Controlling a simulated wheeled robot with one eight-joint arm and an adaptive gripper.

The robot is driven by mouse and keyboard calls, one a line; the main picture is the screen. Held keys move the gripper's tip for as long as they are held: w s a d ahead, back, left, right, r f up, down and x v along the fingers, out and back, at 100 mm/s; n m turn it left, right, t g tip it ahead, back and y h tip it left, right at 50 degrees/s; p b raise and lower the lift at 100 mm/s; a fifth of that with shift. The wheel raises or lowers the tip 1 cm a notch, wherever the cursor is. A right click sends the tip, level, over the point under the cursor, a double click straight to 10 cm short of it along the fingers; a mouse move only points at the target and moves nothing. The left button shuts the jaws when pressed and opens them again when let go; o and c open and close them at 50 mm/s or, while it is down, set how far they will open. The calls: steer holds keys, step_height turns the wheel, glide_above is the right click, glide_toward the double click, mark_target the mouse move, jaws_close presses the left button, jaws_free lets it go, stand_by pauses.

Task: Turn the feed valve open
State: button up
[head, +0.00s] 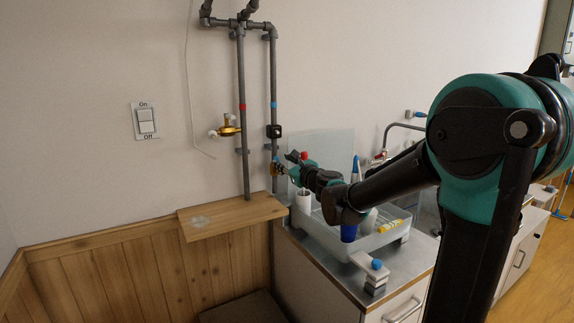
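Two grey pipes run down the wall. The left pipe (243,78) has a red band and a brass valve (229,128) with a pale knob on its left side. The right pipe (273,80) has a blue band and a black square fitting (274,131). A small brass-coloured part (274,170) shows low on the right pipe. My gripper (279,168) is at that low part, seen small and from behind. I cannot tell whether it touches it, or whether its fingers are open or shut. Which fitting is the feed valve is not marked legibly.
A wooden shelf (232,216) juts out below the pipes. A translucent tray (335,240) on the metal counter (417,262) holds a blue cup (349,232) and other items, close under my arm. A light switch (146,121) is on the wall.

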steer(key=x, duration=0.4)
steer(key=shift+w+a, duration=0.25)
steer(key=shift+w, duration=0.05)
stand_by(0.4)
jaws_close()
steer(key=shift+w+d+r+m, duration=0.15)
steer(key=shift+d+m, duration=0.15)
steer(key=shift+m, duration=0.2)
steer(key=shift+w+d+r+m, duration=0.15)
steer(key=shift+d+m, duration=0.1)
steer(key=shift+m, duration=0.25)
steer(key=shift+c, duration=0.2)
jaws_free()
steer(key=shift+f, duration=0.1)
steer(key=v, duration=0.6)
